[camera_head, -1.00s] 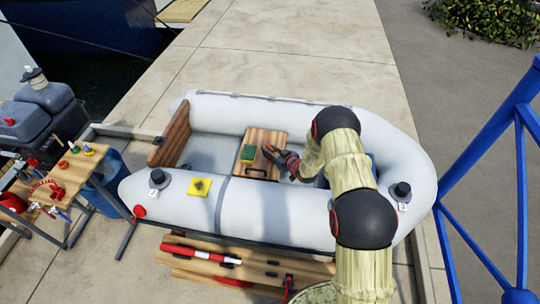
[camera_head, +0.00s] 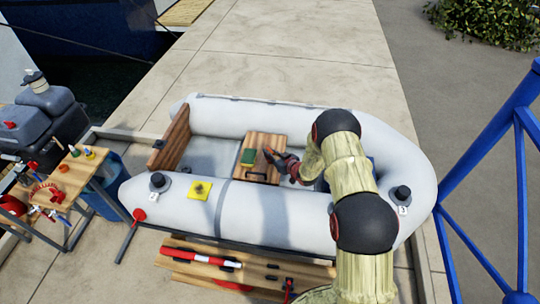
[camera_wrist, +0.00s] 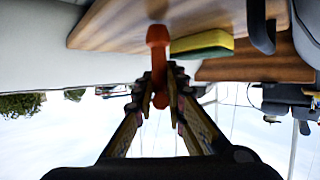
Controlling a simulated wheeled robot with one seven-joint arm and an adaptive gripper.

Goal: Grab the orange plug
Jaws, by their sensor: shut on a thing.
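The orange plug (camera_wrist: 158,62) stands between the two fingers of my gripper (camera_wrist: 160,90) in the wrist view. The fingers are shut on its stem, and a rounded orange part shows between them below. Its other end overlaps the wooden seat (camera_wrist: 120,25); I cannot tell whether they touch. In the head view my gripper (camera_head: 268,157) is over the wooden seat (camera_head: 270,146) of the grey dinghy, and the plug is too small or hidden to make out there.
A green and yellow sponge (camera_head: 248,157) lies on the seat just left of my gripper; it also shows in the wrist view (camera_wrist: 203,45). The dinghy's grey tubes (camera_head: 285,216) surround the seat. A work table (camera_head: 75,170) with small items stands at the left.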

